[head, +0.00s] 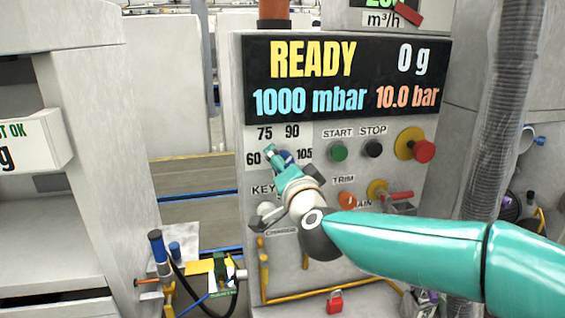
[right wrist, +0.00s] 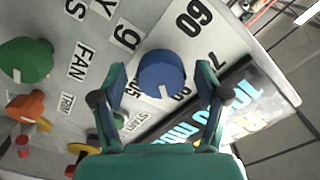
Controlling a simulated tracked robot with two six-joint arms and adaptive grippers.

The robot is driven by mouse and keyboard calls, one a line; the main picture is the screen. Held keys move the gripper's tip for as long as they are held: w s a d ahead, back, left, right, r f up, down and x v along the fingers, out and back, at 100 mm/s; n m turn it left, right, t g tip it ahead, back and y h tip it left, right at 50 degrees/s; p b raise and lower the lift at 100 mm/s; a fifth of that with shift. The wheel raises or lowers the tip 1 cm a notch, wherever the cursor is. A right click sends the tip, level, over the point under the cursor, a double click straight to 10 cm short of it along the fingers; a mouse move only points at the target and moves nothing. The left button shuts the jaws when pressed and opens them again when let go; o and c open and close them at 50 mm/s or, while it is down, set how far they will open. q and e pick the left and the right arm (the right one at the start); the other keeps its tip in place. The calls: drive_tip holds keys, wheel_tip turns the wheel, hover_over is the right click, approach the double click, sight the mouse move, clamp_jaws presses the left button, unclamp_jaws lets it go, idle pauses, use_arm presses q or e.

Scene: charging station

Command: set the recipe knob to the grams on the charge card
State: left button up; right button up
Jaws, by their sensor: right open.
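The recipe knob (right wrist: 162,75) is blue and round, with a white mark near its lower edge in the right wrist view. Grey panel numbers around it include 60 and 75; the mark's exact setting is hard to tell. In the head view the knob (head: 285,157) is partly hidden by my right gripper (head: 288,165). That gripper is open, its two fingers on either side of the knob; I cannot tell whether they touch it. No charge card can be made out; a white sign (head: 36,142) at the left is cut off, showing "g". My left gripper is out of view.
The display (head: 345,78) reads READY, 0 g, 1000 mbar and 10.0 bar. A green START button (head: 338,151), a black STOP button (head: 373,149) and a red knob (head: 424,151) sit right of the recipe knob. An orange TRIM knob (head: 346,200) is below.

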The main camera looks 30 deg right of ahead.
drive_tip(key=shift+w+d, duration=0.2)
drive_tip(key=shift+w, duration=0.35)
drive_tip(key=c, duration=1.2)
drive_tip(key=shift+o, duration=0.2)
drive_tip(key=shift+r+n+p, duration=0.1)
drive_tip(key=shift+n+p, duration=0.5)
drive_tip(key=shift+n, duration=0.5)
